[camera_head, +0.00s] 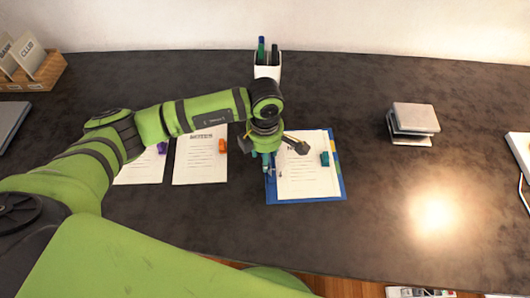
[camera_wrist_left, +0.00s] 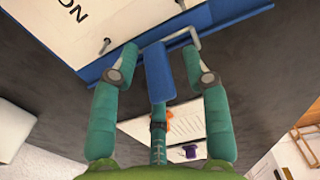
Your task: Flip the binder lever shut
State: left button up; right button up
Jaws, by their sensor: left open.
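The blue binder (camera_head: 334,190) lies open on the dark desk with white pages in it; its blue edge also crosses the left wrist view (camera_wrist_left: 120,66). Two metal posts (camera_wrist_left: 104,46) stand by the pages. My left gripper (camera_head: 268,168) is over the binder's left side. In the wrist view its teal fingers (camera_wrist_left: 159,52) are apart, with a blue piece between them. I cannot tell whether a finger touches the lever. My right gripper is not in view.
White notes sheets (camera_head: 200,165) lie left of the binder, with an orange clip (camera_head: 222,145). A teal clip (camera_head: 324,158) sits on the binder's pages. A pen cup (camera_head: 267,71) stands behind. A grey stack (camera_head: 414,118) is at right, with clear desk around it.

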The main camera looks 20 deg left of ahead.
pick_arm(q)
grip_shut()
jog(key=y+b, duration=0.1)
jog(key=d+g+y+b, duration=0.1)
jog(key=b, duration=0.1)
jog(key=shift+w+d+f+y, duration=0.1)
jog(key=shift+w+f+y, duration=0.1)
jog(key=shift+w+y, duration=0.15)
jog(key=shift+d+r+y+b, duration=0.15)
jog(key=shift+y+b, duration=0.5)
jog(key=shift+b, duration=0.05)
jog(key=shift+r, duration=0.15)
grip_release()
